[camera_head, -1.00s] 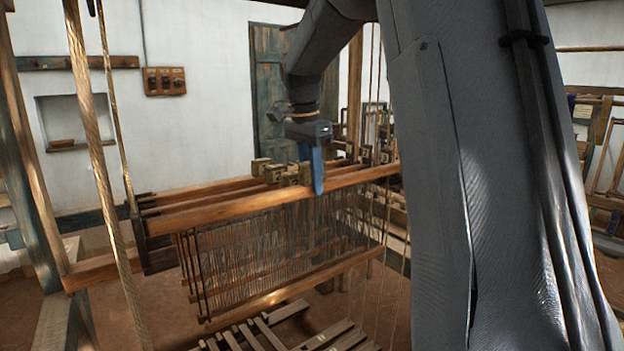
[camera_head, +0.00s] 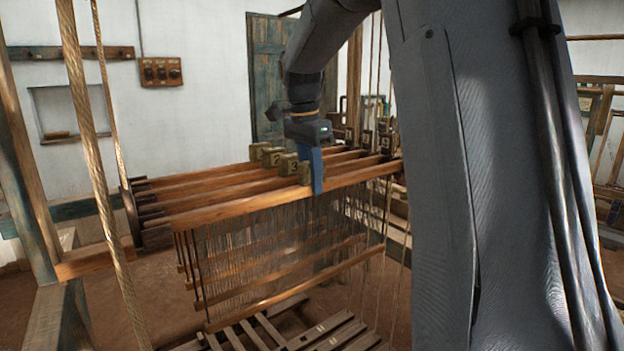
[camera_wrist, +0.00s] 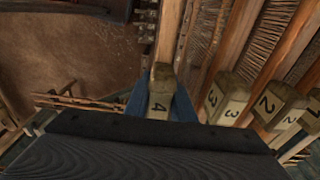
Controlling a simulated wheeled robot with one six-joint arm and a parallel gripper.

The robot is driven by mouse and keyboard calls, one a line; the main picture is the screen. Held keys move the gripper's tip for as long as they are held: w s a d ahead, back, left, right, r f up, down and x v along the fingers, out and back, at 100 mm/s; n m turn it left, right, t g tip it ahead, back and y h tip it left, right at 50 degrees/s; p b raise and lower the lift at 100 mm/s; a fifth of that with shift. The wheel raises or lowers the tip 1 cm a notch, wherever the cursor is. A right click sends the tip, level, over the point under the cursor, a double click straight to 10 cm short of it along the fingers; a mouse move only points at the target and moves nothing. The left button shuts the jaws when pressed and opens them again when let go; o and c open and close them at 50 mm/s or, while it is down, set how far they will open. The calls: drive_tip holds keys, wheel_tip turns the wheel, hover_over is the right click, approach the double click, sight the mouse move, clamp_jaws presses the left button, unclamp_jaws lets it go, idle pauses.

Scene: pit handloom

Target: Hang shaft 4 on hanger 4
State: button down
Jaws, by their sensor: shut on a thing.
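Shaft 4 is the nearest long wooden bar (camera_head: 240,205) in the head view, with heddles hanging below it. Its block marked 4 (camera_wrist: 159,97) sits between the blue fingers of my gripper in the wrist view. My gripper (camera_head: 317,178) is shut on this block from above, near the middle of the bar. The bar runs almost level, and its left end is by dark brackets (camera_head: 131,214). I cannot make out hanger 4 or tell whether the bar rests on it.
Blocks marked 3 (camera_wrist: 228,108), 2 (camera_wrist: 272,105) and 1 (camera_wrist: 313,110) stand on parallel shafts close behind. Small numbered blocks (camera_head: 385,142) show near the right end. A rope (camera_head: 92,150) crosses the left foreground. Wooden slats (camera_head: 325,335) lie below.

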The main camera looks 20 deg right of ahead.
drive_tip(key=c, duration=1.4)
unclamp_jaws()
drive_tip(key=shift+c, duration=0.2)
drive_tip(key=shift+r, duration=0.1)
